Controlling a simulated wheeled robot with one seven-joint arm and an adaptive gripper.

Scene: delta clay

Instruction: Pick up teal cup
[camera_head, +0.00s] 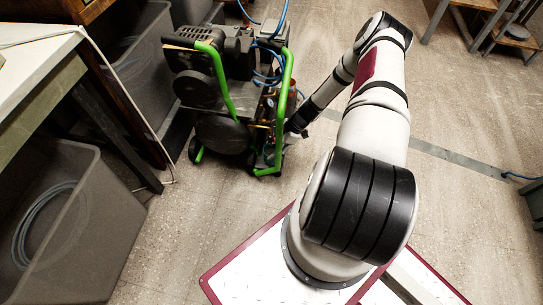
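I cannot make out a teal cup in the head view. My gripper (294,130) is a small dark shape at the far end of my white and black arm. It is low, beside the right side of a machine with a green tube frame (222,85). The gripper is too small and dark to show whether its fingers are apart or hold anything. My arm hides part of the floor behind it.
A grey bin (95,225) with a coiled hose stands at the lower left, by a white-topped table (30,70). Another grey bin (140,60) is behind. A wooden-legged stand (487,20) is at the upper right. The speckled floor (465,120) right of my arm is mostly clear.

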